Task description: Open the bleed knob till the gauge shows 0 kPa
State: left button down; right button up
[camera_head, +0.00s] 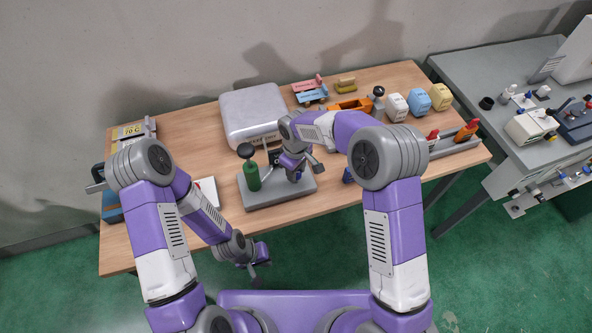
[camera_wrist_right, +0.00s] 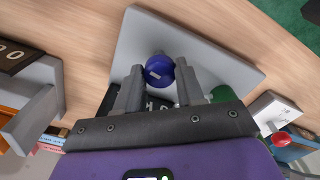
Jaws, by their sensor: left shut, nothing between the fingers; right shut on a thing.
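A grey base plate (camera_head: 262,197) on the wooden table carries a green cylinder (camera_head: 252,178) with a black round top (camera_head: 245,150). My right gripper (camera_head: 296,172) reaches down over the plate's right part and is shut on a blue knob. In the right wrist view the blue knob (camera_wrist_right: 159,70) sits between the fingertips of the right gripper (camera_wrist_right: 160,76), above the grey plate (camera_wrist_right: 215,67). I cannot make out a gauge face or reading; my right arm hides part of the fixture. My left gripper (camera_head: 254,266) is shut and empty, low in front of the table edge.
A silver box (camera_head: 253,113) stands behind the fixture. White, blue and yellow blocks (camera_head: 418,100) and an orange tray (camera_head: 350,106) stand at the back right. A white-and-red item (camera_head: 208,188) lies left of the plate. A grey bench (camera_head: 470,75) with equipment stands far right.

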jog(key=shift+n, duration=1.1)
jog(key=o, duration=1)
jog(key=shift+o, duration=0.2)
jog(key=shift+r, duration=0.1)
notch_tip(320, 180, up, 8)
jog(key=shift+f, duration=0.25)
